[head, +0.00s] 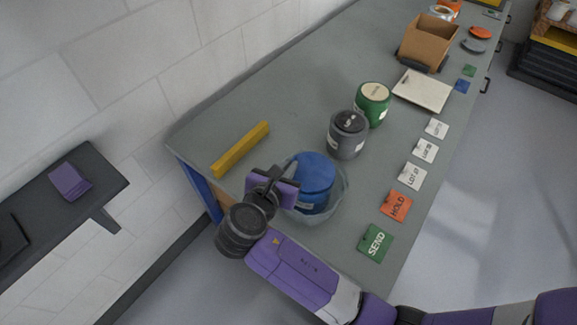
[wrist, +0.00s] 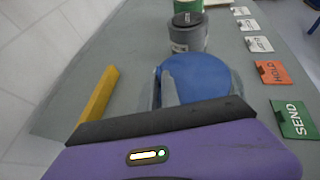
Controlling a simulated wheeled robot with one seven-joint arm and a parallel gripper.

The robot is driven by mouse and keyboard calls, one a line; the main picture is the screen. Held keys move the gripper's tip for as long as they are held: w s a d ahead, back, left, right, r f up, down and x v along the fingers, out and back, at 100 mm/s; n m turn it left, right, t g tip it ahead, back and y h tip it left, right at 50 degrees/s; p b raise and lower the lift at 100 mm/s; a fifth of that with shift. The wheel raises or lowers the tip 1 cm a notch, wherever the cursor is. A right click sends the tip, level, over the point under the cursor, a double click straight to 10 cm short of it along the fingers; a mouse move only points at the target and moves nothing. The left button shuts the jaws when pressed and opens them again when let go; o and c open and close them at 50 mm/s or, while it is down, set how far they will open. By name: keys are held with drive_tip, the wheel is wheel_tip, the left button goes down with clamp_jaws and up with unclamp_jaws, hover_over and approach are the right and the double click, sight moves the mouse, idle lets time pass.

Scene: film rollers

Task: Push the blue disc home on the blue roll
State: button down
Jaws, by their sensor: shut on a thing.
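The blue roll (head: 314,190) stands upright in a clear round dish (head: 340,203) near the table's near end, with a pale label low on its side. The blue disc (head: 312,164) is at the top of the roll, and I cannot tell a gap between them. It also shows in the wrist view (wrist: 205,82) as a broad blue round face. My gripper (head: 291,171) is at the disc's left edge, its fingers close together and shut on it. In the wrist view the fingers (wrist: 165,88) hide part of that edge, and the roll's body is mostly hidden.
A grey roll (head: 347,140) and a green roll (head: 372,106) stand behind. A yellow bar (head: 240,150) lies left. Cards run along the right edge, including orange HOLD (head: 396,206) and green SEND (head: 375,243). A white board (head: 423,91) and cardboard box (head: 425,45) are farther back.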

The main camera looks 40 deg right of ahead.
drive_tip(key=shift+s+f, duration=0.1)
drive_tip(key=shift+f, duration=0.75)
idle(0.7)
drive_tip(key=c, duration=1)
unclamp_jaws()
drive_tip(key=shift+r, duration=0.1)
drive_tip(key=shift+r+p, duration=2.45)
drive_tip(key=shift+r, duration=1.2)
